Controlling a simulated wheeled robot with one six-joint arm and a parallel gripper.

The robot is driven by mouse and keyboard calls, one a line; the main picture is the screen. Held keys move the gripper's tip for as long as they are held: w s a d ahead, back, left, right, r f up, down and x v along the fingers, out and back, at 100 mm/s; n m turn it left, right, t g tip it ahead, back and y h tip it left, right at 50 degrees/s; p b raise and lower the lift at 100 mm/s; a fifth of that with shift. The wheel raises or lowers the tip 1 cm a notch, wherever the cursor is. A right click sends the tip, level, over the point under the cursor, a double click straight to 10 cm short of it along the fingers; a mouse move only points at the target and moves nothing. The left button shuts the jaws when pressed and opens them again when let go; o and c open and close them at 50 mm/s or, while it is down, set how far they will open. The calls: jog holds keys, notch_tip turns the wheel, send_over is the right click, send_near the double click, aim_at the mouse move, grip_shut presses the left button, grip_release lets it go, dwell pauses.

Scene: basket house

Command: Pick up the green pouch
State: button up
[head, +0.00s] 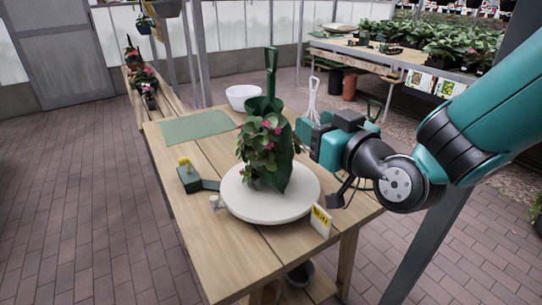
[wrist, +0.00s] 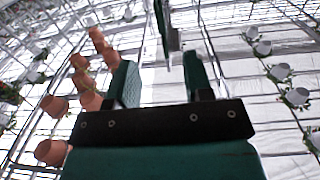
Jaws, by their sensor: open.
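A small dark green boxy item (head: 189,180), with something yellow on top and a flat strap-like piece at its right, lies on the wooden table left of the round white stand.
A green mat (head: 196,127), a white bowl (head: 242,93), a small sign (head: 321,221) and a small white item (head: 215,203) are on the table (head: 215,255).

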jog(key=p, duration=0.6)
send_near(273, 95)
jog(key=x, duration=0.5)
jog(key=shift+f, duration=0.1)
jog(key=p+x, duration=0.3)
jog(key=x, duration=0.2)
jog(key=shift+w+a+f, duration=0.1)
jog(key=shift+w+a, duration=0.15)
jog(key=shift+w, duration=0.1)
grip_shut()
dwell(0.4)
